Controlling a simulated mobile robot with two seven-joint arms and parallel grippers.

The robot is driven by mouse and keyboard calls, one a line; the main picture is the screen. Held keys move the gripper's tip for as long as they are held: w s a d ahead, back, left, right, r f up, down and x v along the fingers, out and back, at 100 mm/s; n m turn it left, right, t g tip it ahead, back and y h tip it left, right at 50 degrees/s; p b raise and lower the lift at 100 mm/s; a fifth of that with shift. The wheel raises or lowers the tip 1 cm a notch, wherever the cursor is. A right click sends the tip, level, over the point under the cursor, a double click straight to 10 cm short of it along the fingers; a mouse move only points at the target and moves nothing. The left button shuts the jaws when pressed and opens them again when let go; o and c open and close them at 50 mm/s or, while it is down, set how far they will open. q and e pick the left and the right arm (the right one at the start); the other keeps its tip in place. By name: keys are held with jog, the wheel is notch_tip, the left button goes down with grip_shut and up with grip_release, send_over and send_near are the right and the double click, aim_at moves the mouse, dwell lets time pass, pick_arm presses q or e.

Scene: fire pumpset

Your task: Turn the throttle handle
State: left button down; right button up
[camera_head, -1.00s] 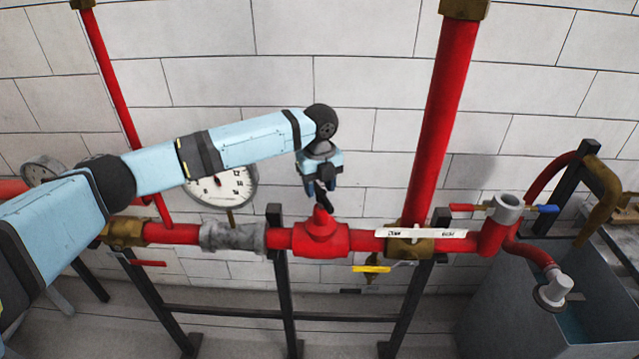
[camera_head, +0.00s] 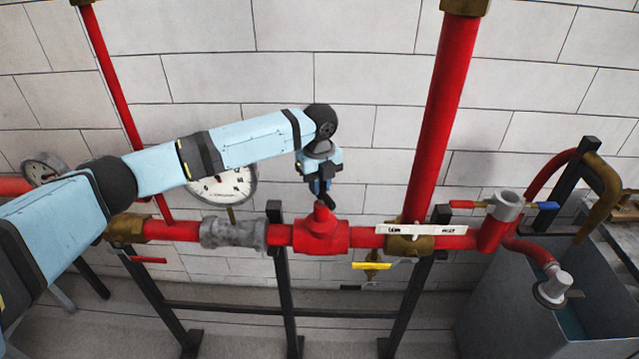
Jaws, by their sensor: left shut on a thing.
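A red pipe fitting (camera_head: 321,238) sits on the horizontal red pipe, with a peaked top. A short dark piece (camera_head: 328,202), which looks like the throttle handle, sits at that peak. My left gripper (camera_head: 323,191) comes down from above and is shut on this dark piece. The fingers hide most of it, so its exact shape and angle are hard to tell. My right gripper is not in view.
A round gauge (camera_head: 232,184) is behind my left arm. A vertical red pipe (camera_head: 437,125) and a white label (camera_head: 425,229) are to the right. A yellow lever (camera_head: 372,265) hangs below the pipe. A grey tank (camera_head: 510,295) stands at right.

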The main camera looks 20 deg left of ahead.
pick_arm(q)
jog(key=n, duration=0.4)
jog(key=shift+s+a, duration=0.15)
jog(key=shift+s, duration=0.05)
jog(key=shift+n, duration=1.1)
jog(key=c, duration=1.1)
grip_release()
jog(key=shift+s, duration=0.1)
